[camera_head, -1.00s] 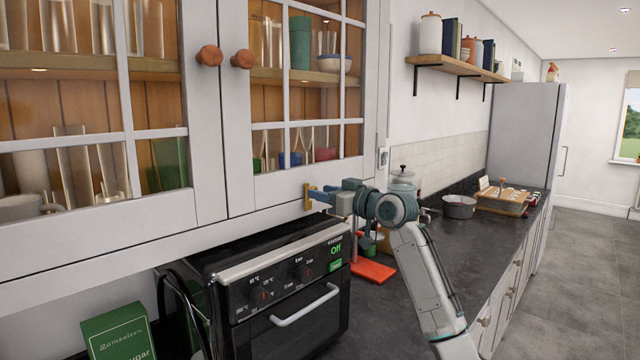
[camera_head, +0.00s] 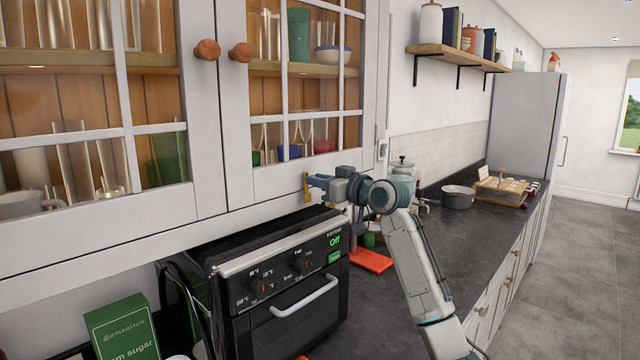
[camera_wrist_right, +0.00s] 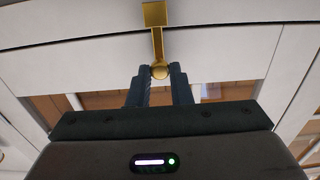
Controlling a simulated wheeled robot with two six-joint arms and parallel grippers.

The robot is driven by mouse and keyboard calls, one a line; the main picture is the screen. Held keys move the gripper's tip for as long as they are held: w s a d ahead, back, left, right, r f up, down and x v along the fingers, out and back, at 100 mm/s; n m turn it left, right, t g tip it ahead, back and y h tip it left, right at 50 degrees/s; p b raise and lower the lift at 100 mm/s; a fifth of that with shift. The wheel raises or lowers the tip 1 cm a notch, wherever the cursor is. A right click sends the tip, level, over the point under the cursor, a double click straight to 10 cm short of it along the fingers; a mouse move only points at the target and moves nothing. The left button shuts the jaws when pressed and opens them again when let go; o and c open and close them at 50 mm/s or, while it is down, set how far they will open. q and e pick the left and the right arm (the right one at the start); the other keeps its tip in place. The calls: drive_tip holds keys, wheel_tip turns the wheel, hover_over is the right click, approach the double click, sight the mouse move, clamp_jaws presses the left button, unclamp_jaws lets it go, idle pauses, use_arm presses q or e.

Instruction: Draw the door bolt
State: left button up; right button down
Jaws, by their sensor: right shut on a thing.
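The door bolt (camera_head: 307,187) is a small brass piece at the bottom edge of the right glazed cabinet door (camera_head: 262,182). In the right wrist view the brass bolt (camera_wrist_right: 158,42) shows as a square plate with a rod ending in a round knob. My right gripper (camera_head: 318,182) reaches it from the right. In the wrist view its two dark fingers (camera_wrist_right: 159,75) are shut on the knob. The bolt's far side is hidden by the door frame. Both cabinet doors look closed. My left gripper is not in view.
A black oven (camera_head: 275,285) stands below the cabinet, close under my right gripper. A red stand (camera_head: 371,260) is on the dark worktop beside it. A green sugar box (camera_head: 122,328) is at the lower left. The worktop further right holds a pot (camera_head: 458,197).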

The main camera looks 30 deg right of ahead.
wheel_tip(320, 180, up, 3)
drive_tip(key=shift+f+p, duration=0.1)
drive_tip(key=shift+p, duration=0.35)
drive_tip(key=shift+f, duration=0.1)
drive_tip(key=c, duration=1.3)
unclamp_jaws()
drive_tip(key=shift+s, duration=0.1)
